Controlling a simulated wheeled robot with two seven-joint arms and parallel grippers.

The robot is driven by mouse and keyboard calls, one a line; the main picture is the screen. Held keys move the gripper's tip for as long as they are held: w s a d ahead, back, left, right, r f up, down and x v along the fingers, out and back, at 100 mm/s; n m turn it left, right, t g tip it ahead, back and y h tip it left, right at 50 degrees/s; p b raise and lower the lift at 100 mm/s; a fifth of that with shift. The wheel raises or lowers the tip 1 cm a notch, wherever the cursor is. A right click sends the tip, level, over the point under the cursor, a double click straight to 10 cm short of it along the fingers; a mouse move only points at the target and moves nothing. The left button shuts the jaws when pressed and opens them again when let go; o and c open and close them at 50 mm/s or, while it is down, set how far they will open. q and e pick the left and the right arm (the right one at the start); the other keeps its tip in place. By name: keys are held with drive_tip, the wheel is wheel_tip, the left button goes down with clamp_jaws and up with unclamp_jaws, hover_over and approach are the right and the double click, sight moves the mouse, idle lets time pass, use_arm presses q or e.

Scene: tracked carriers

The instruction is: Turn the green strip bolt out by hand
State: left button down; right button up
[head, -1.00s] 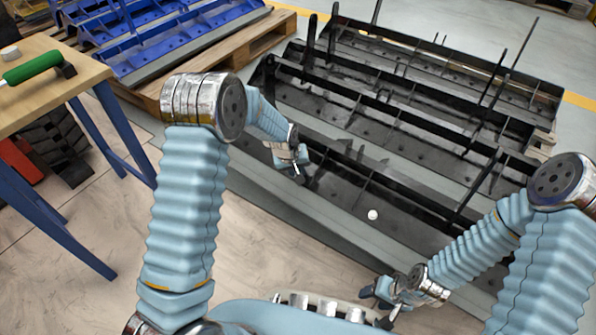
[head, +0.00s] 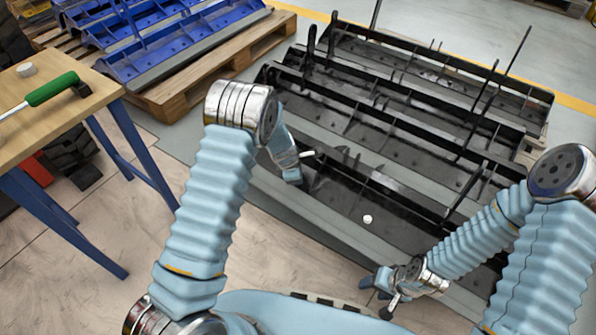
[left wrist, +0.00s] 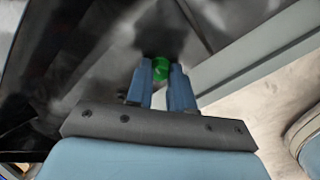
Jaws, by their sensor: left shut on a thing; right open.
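The left wrist view shows the green strip bolt (left wrist: 161,68) between the fingertips of my left gripper (left wrist: 160,78). The fingers are shut on it, against the dark metal of the black carrier (left wrist: 75,75). My right gripper (head: 379,296) is open and empty, near the carrier's front edge and away from the bolt.
A small white round thing (head: 367,219) shows on the carrier between my grippers. A wooden-topped bench (head: 75,110) at left holds a green-handled tool (head: 52,89) and a white round piece (head: 27,69). Blue carriers (head: 165,40) rest on a wooden pallet (head: 220,75) behind.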

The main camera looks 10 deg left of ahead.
use_arm(q)
drive_tip(key=n+p, duration=0.4)
drive_tip(key=n, duration=0.1)
drive_tip(key=n+p, duration=0.2)
drive_tip(key=n, duration=0.1)
drive_tip(key=shift+r, duration=0.3)
drive_tip(key=shift+f+n+p, duration=0.2)
drive_tip(key=shift+n+p, duration=0.2)
drive_tip(key=shift+n, duration=0.3)
drive_tip(key=shift+f, duration=0.15)
drive_tip(key=c, duration=1.1)
unclamp_jaws()
